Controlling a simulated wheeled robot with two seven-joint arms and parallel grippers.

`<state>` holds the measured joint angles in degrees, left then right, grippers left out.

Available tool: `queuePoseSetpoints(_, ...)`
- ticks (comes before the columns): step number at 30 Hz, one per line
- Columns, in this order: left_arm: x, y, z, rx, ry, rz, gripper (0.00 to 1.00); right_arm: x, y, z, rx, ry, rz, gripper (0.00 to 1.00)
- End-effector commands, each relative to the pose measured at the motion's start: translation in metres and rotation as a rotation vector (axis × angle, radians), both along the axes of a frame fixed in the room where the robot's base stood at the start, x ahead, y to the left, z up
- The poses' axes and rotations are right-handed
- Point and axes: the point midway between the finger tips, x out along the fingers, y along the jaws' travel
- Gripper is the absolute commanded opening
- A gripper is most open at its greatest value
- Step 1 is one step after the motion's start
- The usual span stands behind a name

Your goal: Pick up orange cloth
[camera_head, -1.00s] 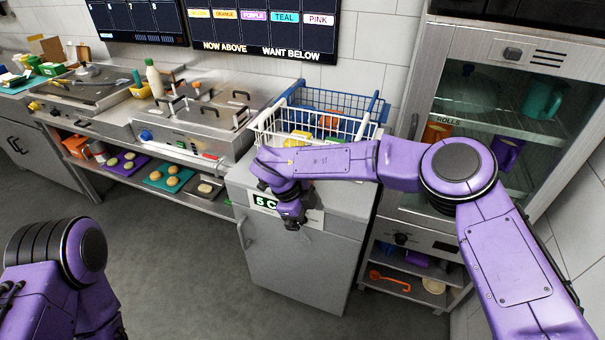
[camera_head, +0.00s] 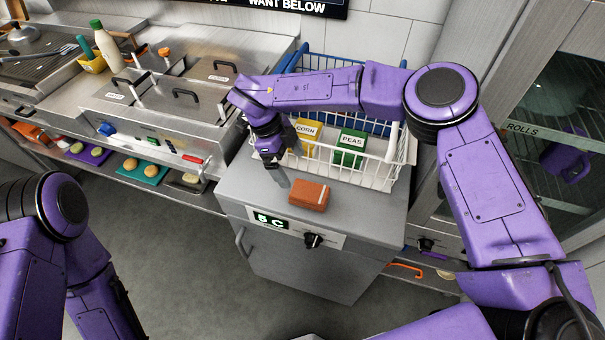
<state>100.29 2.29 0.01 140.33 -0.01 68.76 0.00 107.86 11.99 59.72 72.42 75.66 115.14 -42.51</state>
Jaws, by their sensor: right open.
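A folded orange-brown block that looks like the orange cloth (camera_head: 309,195) lies flat on the grey top of the freezer cabinet, near its front edge. It has a pale stripe near its right end. My right gripper (camera_head: 279,177) points down just to the left of and behind it, over the same top. It is open, with nothing visible between its fingers, and appears apart from the cloth. My left arm stands at the left edge; its gripper is not in view.
A white wire basket (camera_head: 376,174) with a yellow corn box (camera_head: 308,138) and a green peas box (camera_head: 350,148) stands close behind. A blue basket (camera_head: 388,127) is behind it. A dial (camera_head: 314,240) sticks out of the cabinet's front. The top right of the cloth is clear.

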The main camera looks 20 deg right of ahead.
Motion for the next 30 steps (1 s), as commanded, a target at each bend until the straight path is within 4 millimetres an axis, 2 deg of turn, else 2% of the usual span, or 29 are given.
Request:
queuePoseSetpoints(6, 0.0, 0.0, 0.015, 0.0, 0.002, 0.0, 0.31, -0.017, -0.017, -0.03, 0.002, -0.002, -0.007, 1.0)
queuePoseSetpoints(11, -0.001, 0.0, 0.026, 0.0, 0.002, 0.0, 0.31, -0.016, -0.024, -0.047, 0.001, 0.004, -0.007, 1.0)
queuePoseSetpoints(15, 0.0, 0.0, 0.046, 0.0, 0.001, 0.0, 0.31, -0.02, -0.036, -0.07, 0.0, 0.009, -0.007, 1.0)
queuePoseSetpoints(18, 0.001, 0.0, 0.048, -0.001, 0.001, 0.0, 0.31, -0.022, -0.04, -0.087, -0.001, 0.008, -0.005, 1.0)
queuePoseSetpoints(21, 0.001, 0.0, 0.047, -0.001, 0.001, 0.0, 0.31, -0.022, -0.041, -0.093, 0.001, 0.006, -0.005, 1.0)
queuePoseSetpoints(30, 0.0, 0.0, 0.045, 0.0, 0.001, 0.0, 0.31, -0.022, -0.04, -0.094, 0.0, 0.006, -0.001, 1.0)
